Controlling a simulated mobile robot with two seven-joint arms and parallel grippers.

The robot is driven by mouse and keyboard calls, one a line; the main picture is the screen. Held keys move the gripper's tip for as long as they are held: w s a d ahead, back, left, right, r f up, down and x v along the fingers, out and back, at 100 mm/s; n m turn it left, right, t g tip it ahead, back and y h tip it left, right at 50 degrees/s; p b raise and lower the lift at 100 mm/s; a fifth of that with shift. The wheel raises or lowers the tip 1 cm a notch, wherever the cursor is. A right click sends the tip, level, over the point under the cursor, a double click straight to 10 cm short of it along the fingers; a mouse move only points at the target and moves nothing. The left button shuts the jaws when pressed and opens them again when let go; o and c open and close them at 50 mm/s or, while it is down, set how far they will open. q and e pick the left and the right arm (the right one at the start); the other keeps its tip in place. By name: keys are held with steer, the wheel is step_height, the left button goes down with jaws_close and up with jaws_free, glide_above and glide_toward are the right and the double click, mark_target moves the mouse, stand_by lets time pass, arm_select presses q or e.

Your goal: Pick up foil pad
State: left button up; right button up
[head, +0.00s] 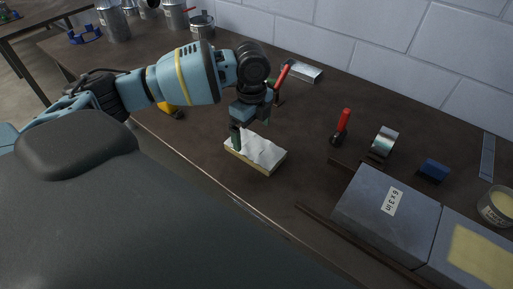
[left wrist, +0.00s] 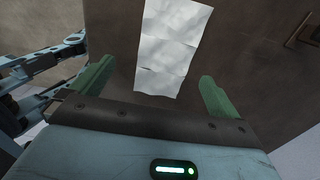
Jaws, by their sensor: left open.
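The foil pad (head: 264,154) lies flat on the dark bench, a pale, creased silvery sheet on a tan base. In the left wrist view the foil pad (left wrist: 172,50) is a long, creased light strip ahead of the fingers. My left gripper (head: 251,131) points down close above the pad's far-left part. One green finger overlaps the pad in the picture; I cannot tell whether it touches. My right gripper is not in view.
A grey box (head: 365,210) stands to the right, near the bench's front edge. A red-handled tool (head: 344,122), a shiny metal roll (head: 384,143) and a blue block (head: 433,169) are behind it. Metal cans (head: 117,22) stand at the far left. Bench around the pad is mostly clear.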

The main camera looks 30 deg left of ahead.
mark_target(255, 148)
arm_select(q)
step_height(255, 148, down, 2)
steer(key=shift+w+f, duration=0.1)
steer(key=shift+w, duration=0.1)
steer(key=f, duration=0.5)
steer(key=shift+w+d+f, duration=0.1)
steer(key=shift+w, duration=0.15)
steer(key=c, duration=0.9)
steer(key=shift+c, duration=0.2)
